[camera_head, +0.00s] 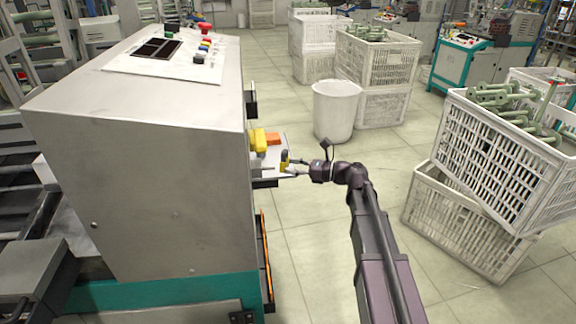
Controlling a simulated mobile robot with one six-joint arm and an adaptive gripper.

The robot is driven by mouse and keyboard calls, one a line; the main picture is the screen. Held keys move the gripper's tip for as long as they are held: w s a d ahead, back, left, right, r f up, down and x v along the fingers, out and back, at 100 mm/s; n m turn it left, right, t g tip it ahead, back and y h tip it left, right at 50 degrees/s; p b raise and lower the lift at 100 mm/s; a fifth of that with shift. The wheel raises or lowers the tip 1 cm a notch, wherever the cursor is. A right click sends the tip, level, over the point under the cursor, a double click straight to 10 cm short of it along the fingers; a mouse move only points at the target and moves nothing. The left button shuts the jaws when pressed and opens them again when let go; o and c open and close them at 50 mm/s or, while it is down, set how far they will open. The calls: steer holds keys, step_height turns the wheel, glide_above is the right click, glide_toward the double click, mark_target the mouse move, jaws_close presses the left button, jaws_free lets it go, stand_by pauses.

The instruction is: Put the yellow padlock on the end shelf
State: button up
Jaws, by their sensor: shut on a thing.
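The end shelf (264,174) is a small pale ledge on the right end of the grey machine, partly hidden by the machine's edge and my gripper. My gripper (291,163) reaches in from the right at the shelf's outer edge. It is shut on a small yellow and dark thing, which looks like the yellow padlock (285,157). The padlock is at the shelf's right side; I cannot tell whether it touches the surface. A larger yellow object (259,139) and an orange object (273,139) are at the shelf's back.
The grey machine (170,170) with a button panel fills the left. A white bin (336,110) stands beyond the shelf. White crates (378,58) stand at the back, and a tilted crate (490,160) with green bobbins rests on another at right. The tiled floor between is clear.

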steer(key=w, duration=0.2)
steer(key=w+a, duration=0.1)
steer(key=w, duration=0.4)
steer(key=shift+a+f, duration=0.15)
steer(key=shift+f, duration=0.2)
steer(key=shift+f+b, duration=0.1)
steer(key=shift+b, duration=0.25)
steer(key=shift+f+b, duration=1.7)
steer(key=o, duration=1.3)
steer(key=shift+f, duration=0.1)
steer(key=shift+r, duration=0.2)
steer(key=d, duration=0.4)
steer(key=s+d, duration=0.1)
steer(key=d, duration=0.3)
steer(key=s+d, duration=0.1)
steer(key=d, duration=0.2)
steer(key=shift+s+d+f, duration=0.1)
steer(key=shift+s+d, duration=0.05)
steer(key=shift+d, duration=0.25)
